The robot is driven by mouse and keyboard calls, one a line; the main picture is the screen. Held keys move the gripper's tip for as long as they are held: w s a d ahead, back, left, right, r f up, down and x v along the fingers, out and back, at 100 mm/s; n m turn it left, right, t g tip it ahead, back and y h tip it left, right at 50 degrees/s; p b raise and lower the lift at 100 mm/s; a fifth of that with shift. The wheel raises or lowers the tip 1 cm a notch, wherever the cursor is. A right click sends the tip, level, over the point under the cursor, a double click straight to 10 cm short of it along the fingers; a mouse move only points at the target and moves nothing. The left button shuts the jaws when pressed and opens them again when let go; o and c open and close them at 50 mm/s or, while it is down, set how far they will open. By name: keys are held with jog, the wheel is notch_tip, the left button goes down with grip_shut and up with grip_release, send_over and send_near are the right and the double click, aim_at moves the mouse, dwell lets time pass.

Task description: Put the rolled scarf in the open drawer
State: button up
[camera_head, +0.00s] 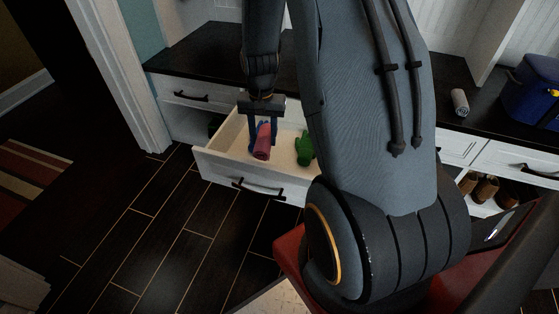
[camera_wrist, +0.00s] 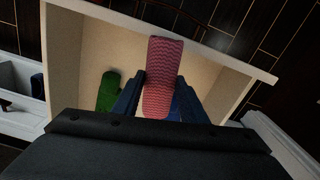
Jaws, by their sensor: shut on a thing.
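The rolled scarf (camera_head: 262,142) is pink-red with a ribbed pattern. My gripper (camera_head: 262,130) is shut on it, with its blue fingers on either side of the roll. The scarf also shows in the wrist view (camera_wrist: 160,75), between the two fingers (camera_wrist: 156,95). The open drawer (camera_head: 222,163) is white with a pale inside and a dark handle. The scarf and my fingertips are over or inside the drawer; I cannot tell whether the scarf touches its floor.
A green object (camera_head: 304,150) lies in the drawer, right of the scarf, and shows in the wrist view (camera_wrist: 108,92). A grey roll (camera_head: 460,102) and a blue bin (camera_head: 533,88) stand on the dark counter. Shoes (camera_head: 484,190) sit in an opening below. Floor before the drawer is clear.

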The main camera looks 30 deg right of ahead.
jog(key=d+f+b, duration=0.1)
jog(key=d+f+m+b, duration=0.1)
jog(key=f+b, duration=0.1)
jog(key=w+d+f+m+b, duration=0.1)
jog(key=f, duration=0.1)
jog(key=shift+d, duration=0.3)
jog(key=f+b, duration=0.1)
jog(key=b, duration=0.3)
send_over(273, 163)
jog(key=s+a, duration=0.2)
jog(key=s, duration=0.2)
jog(key=f, duration=0.9)
jog(key=shift+w+f, duration=0.2)
jog(key=shift+f, duration=0.15)
jog(key=shift+a+f, duration=0.1)
jog(key=shift+f, duration=0.1)
jog(key=o, duration=1.1)
jog(key=shift+r, duration=0.1)
notch_tip(273, 163, up, 12)
jog(key=p, duration=0.3)
jog(key=shift+r+p, duration=0.15)
jog(key=shift+p, duration=0.25)
